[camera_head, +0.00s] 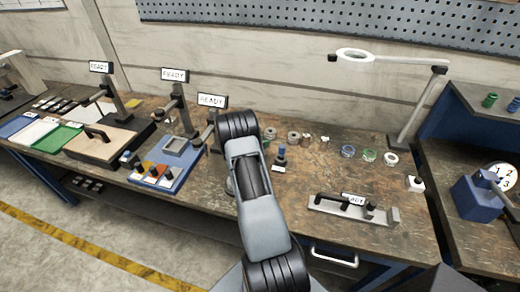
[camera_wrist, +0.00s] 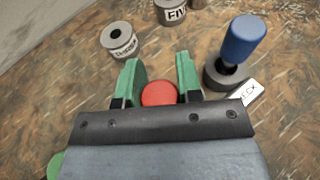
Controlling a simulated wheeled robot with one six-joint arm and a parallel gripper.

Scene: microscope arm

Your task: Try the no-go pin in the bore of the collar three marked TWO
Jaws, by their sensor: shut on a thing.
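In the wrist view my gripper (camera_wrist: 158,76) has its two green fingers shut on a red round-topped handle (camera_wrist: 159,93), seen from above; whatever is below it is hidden. A grey collar (camera_wrist: 118,38) with an open bore and a label I cannot read surely stands beyond the left finger. Another collar (camera_wrist: 172,14), its label starting "FI", is cut by the top edge. A blue-handled pin (camera_wrist: 242,40) stands tilted in a dark round holder (camera_wrist: 222,80) to the right. In the head view my arm hides the gripper; several collars (camera_head: 294,137) stand beyond it.
The blue-handled pin also shows in the head view (camera_head: 281,150). Several rings (camera_head: 369,155) stand to the right, below a ring-lamp (camera_head: 355,55). A metal fixture (camera_head: 352,210) lies at the bench front. A blue tray (camera_head: 172,178) stands left of my arm.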

